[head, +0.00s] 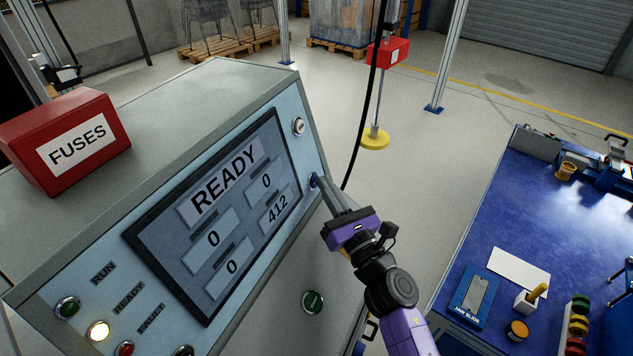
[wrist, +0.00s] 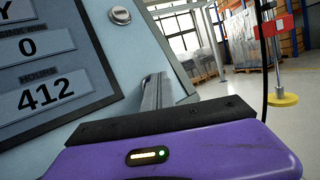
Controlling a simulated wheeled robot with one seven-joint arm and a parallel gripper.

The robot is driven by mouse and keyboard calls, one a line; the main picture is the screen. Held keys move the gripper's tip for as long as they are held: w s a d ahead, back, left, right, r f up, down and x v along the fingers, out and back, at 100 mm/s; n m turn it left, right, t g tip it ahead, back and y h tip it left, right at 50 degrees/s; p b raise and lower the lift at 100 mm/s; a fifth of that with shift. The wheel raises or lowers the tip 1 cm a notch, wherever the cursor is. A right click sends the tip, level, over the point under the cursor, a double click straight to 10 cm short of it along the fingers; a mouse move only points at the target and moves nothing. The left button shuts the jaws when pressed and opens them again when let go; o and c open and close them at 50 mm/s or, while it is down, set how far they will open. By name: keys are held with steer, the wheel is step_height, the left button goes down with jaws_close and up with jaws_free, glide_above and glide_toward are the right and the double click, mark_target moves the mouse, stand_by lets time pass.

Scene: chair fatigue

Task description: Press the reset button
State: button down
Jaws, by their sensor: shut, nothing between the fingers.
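The grey control cabinet (head: 205,72) has a slanted light-blue front panel with a screen (head: 222,215) reading READY, zeros and 412. A small blue button (head: 314,180) sits at the panel's right edge, beside the screen. My gripper (head: 321,184) is shut and empty, its fingertips at the blue button, partly covering it; I cannot tell whether they touch. No reset label is readable.
RUN, READY and FAULT lamps line the lower left, with the READY lamp (head: 98,330) lit. A red FUSES box (head: 66,140) sits on top. A blue workbench (head: 560,225) stands right, across open floor.

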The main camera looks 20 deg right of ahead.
steer(key=shift+s, duration=0.1)
steer(key=shift+s+d+r+p, duration=0.2)
steer(key=shift+s+d+p, duration=0.25)
steer(key=shift+d, duration=0.1)
steer(key=s+d+p, duration=0.1)
steer(key=s+d+r+p, duration=0.1)
steer(key=s+d, duration=0.1)
steer(key=shift+s+d, duration=0.1)
steer(key=shift+d, duration=0.2)
stand_by(0.5)
stand_by(0.7)
